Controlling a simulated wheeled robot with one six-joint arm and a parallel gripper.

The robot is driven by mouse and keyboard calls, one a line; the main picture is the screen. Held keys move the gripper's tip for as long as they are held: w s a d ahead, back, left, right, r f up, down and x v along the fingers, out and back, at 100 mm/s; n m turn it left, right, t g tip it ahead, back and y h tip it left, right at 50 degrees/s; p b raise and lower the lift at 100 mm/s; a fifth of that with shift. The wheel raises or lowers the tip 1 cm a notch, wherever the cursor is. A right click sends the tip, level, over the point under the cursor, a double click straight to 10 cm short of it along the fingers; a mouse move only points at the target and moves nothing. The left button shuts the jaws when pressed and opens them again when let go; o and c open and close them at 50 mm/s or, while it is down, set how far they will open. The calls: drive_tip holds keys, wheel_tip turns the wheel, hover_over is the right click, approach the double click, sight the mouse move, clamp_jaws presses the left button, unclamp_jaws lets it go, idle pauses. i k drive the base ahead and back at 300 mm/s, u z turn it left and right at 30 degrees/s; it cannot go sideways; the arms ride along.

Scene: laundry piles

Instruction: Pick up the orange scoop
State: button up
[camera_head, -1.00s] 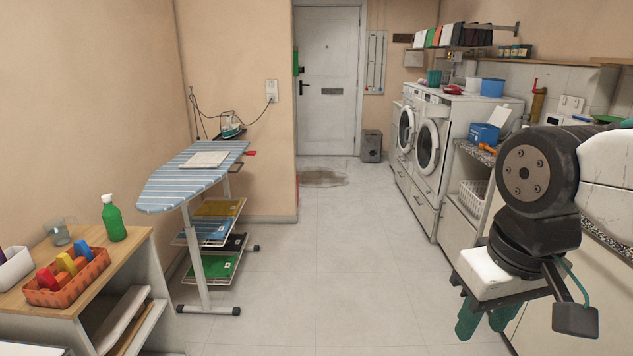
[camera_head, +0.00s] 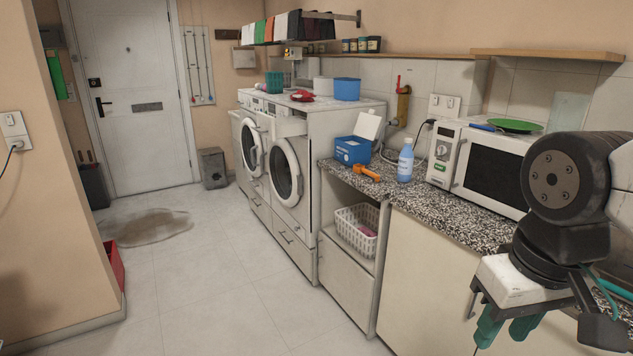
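The orange scoop (camera_head: 366,172) lies on the speckled countertop (camera_head: 455,215), near its left end. It is in front of a blue box (camera_head: 353,150) with an open white lid. My gripper (camera_head: 507,332) is at the lower right of the head view, with two green fingers pointing down. The fingers are apart with a gap between them and nothing shows in it. It is well to the right of the scoop and nearer to me.
A blue bottle (camera_head: 405,160) stands right of the scoop, and a white microwave (camera_head: 488,165) further right. A white basket (camera_head: 357,232) sits in the open shelf below. Washing machines (camera_head: 285,165) stand left of the counter. The floor (camera_head: 225,285) ahead is clear, with a puddle (camera_head: 145,228) further back.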

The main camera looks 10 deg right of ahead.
sight(359, 169)
drive_tip(key=z, duration=0.15)
drive_tip(key=i, duration=0.55)
drive_tip(key=u, duration=0.6)
drive_tip(key=i, duration=2.3)
drive_tip(key=z, duration=0.4)
